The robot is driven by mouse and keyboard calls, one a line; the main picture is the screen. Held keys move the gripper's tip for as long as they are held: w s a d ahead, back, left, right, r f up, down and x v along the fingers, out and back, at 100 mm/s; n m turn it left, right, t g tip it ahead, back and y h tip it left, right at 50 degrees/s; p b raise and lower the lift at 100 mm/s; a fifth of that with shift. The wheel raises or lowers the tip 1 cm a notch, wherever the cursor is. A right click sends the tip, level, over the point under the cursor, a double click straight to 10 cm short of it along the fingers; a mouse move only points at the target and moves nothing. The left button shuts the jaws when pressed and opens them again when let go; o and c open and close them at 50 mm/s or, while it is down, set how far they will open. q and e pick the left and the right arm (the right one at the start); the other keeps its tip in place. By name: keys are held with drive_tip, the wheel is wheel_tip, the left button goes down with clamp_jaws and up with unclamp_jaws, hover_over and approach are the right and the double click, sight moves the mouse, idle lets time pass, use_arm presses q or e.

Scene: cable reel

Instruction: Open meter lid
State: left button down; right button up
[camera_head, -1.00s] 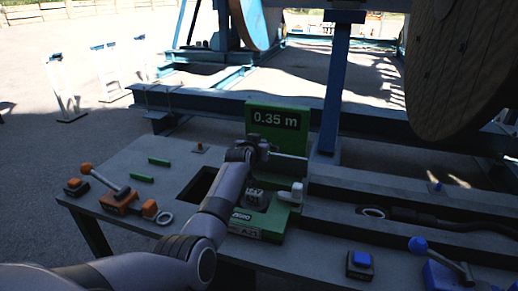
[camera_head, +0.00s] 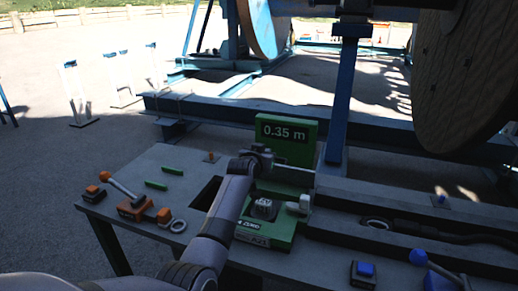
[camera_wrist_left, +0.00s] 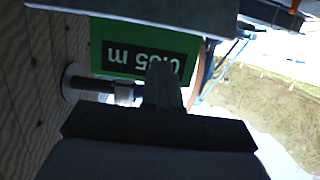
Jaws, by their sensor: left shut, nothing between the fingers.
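The green meter stands on the grey bench, with an upright display (camera_head: 287,140) reading 0.35 m behind a low base (camera_head: 269,233) marked ZERO. A white, handle-like piece (camera_head: 299,205) sits at the base's right side. My left gripper (camera_head: 257,158) is just in front of the display's lower left, with my arm covering part of the meter. In the left wrist view the display (camera_wrist_left: 145,62) appears upside down, and my shut, empty left fingers (camera_wrist_left: 163,82) overlap its lower edge. I cannot tell whether they touch the meter. The lid cannot be told apart clearly. My right gripper is not in view.
A blue button (camera_head: 365,270) and blue lever (camera_head: 440,268) are at the front right. A dark cable (camera_head: 440,235) lies in a channel. A wooden reel (camera_head: 460,75) hangs over the back right.

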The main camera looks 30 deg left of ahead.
use_arm(q)
drive_tip(key=s+d+r, duration=0.1)
drive_tip(key=s+r, duration=0.3)
drive_tip(key=s, duration=0.1)
drive_tip(key=shift+s+d+r, duration=0.2)
drive_tip(key=shift+s+r, duration=0.05)
drive_tip(key=shift+s, duration=0.05)
drive_tip(key=s+d+f+m+g+h, duration=0.1)
drive_tip(key=s+d+f+g, duration=0.15)
drive_tip(key=s+f, duration=0.55)
drive_tip(key=s+d+f+m+g+h, duration=0.1)
drive_tip(key=s+d+f+m+g, duration=0.1)
drive_tip(key=s+d+f, duration=0.5)
drive_tip(key=s+d+f+m+g+h, duration=0.1)
drive_tip(key=s+d+g, duration=0.2)
drive_tip(key=s, duration=1)
drive_tip(key=s+d+f+m+g+h, duration=0.1)
drive_tip(key=s+d+f+g, duration=0.15)
drive_tip(key=s, duration=1.05)
drive_tip(key=w+d+f+t+h, duration=0.1)
drive_tip(key=w+d+f+t, duration=0.2)
drive_tip(key=w+f+t, duration=0.3)
drive_tip(key=shift+f+h, duration=0.4)
drive_tip(key=shift+f, duration=0.85)
